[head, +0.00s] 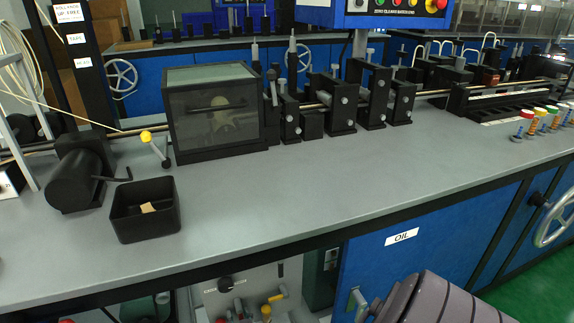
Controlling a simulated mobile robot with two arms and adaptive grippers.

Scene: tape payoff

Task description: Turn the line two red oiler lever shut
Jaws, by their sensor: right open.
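A grey oiler panel (250,290) stands in the open bay under the bench. I cannot read which line each lever belongs to. My left gripper is out of view.
The blue cabinet door marked OIL (402,237) borders the bay on the right. The grey bench top (300,185) overhangs it. A black bin (145,222), a dark motor (78,180) and a glazed box (215,110) stand above. A handwheel (553,222) is far right.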

